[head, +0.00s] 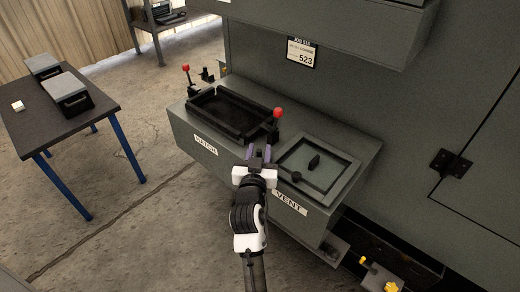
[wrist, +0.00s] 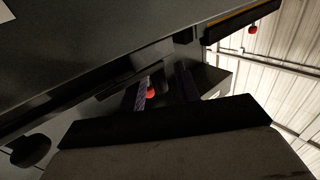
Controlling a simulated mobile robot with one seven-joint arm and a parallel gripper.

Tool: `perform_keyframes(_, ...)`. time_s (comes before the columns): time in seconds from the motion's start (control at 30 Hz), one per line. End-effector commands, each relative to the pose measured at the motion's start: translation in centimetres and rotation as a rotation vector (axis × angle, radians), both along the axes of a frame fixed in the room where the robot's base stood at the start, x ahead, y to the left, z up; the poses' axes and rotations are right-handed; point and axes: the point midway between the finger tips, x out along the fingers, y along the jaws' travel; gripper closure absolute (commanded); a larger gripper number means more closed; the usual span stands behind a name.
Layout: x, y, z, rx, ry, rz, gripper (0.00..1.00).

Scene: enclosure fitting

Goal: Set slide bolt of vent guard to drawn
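The vent guard (head: 335,177) is a grey framed panel on top of the ledge, behind the VENT label (head: 291,204). It bears a dark upright grip (head: 314,162) near its middle. A small dark knob (head: 296,176) sits at its near left edge; I cannot tell whether this is the slide bolt or how it is set. My gripper (head: 258,153) is left of the guard, apart from it, over the ledge's front edge. Its fingers are apart with nothing held. In the wrist view the open gripper (wrist: 164,90) shows a red ball knob (wrist: 151,93) beyond its fingers.
A black hatch frame (head: 228,112) with red-knobbed levers (head: 277,113) stands left of the guard. A dark knob (wrist: 30,150) shows at lower left in the wrist view. Yellow-handled parts (head: 390,287) lie low at right. A table (head: 60,122) with grey boxes stands left, across open floor.

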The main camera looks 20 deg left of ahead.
Motion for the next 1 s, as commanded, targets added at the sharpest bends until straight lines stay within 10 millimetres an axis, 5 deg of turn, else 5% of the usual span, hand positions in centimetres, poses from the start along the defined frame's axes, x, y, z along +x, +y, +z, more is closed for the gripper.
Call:
perform_keyframes(0.07,0.0,0.0,0.0,0.0,0.0,0.0,0.68)
perform_keyframes(0.33,0.0,0.0,0.0,0.0,0.0,0.0,1.0)
perform_keyframes(0.63,0.1,0.3,-0.1,0.0,-0.001,0.001,1.0)
perform_keyframes(1.0,1.7,4.4,-0.1,0.0,-0.001,-0.002,1.0)
